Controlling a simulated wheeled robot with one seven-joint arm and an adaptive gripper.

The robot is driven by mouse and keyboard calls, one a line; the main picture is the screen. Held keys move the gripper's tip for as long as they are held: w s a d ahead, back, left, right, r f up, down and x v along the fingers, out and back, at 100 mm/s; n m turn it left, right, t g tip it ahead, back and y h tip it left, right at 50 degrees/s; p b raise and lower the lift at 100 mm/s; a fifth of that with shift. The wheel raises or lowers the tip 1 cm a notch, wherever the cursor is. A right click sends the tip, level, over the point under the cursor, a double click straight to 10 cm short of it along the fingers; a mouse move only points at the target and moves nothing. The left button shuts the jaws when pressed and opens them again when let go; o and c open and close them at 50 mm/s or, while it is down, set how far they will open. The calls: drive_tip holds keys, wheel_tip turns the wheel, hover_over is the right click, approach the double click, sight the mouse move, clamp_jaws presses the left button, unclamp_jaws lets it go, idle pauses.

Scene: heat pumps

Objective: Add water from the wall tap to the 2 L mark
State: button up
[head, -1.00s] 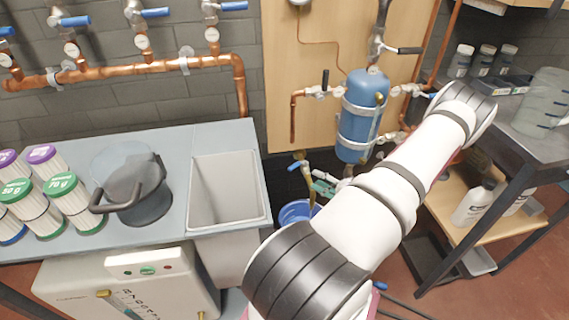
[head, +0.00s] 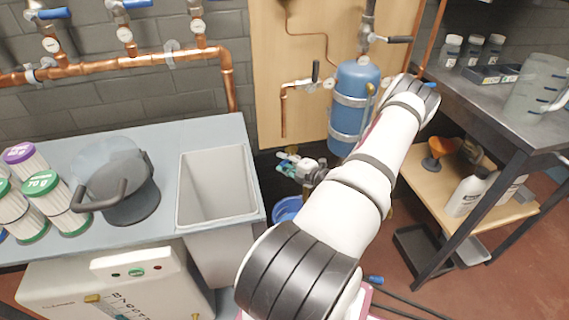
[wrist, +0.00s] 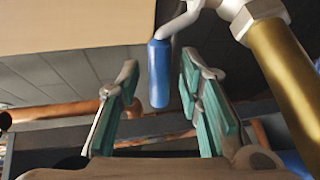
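In the wrist view, the blue lever (wrist: 160,72) of a tap hangs between the two teal-padded fingers of my gripper (wrist: 158,85). The fingers are apart, with gaps on both sides of the lever. A brass pipe (wrist: 285,70) with a silver fitting (wrist: 255,10) is to the right. In the head view, my gripper (head: 288,163) is low in front of the wall, right of the sink, and hides most of this tap. A blue bucket (head: 287,208) shows partly below it, behind my arm; its water level is hidden. A translucent jug with blue marks (head: 537,88) stands on the right bench.
A grey sink (head: 217,187) and a dark-handled vessel (head: 125,190) are on the left counter. A blue tank (head: 354,98) and a copper spout (head: 284,112) are on the wooden panel. A dark metal bench (head: 500,125) with a wooden shelf is at right.

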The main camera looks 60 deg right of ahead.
drive_tip(key=shift+c, duration=0.3)
clamp_jaws()
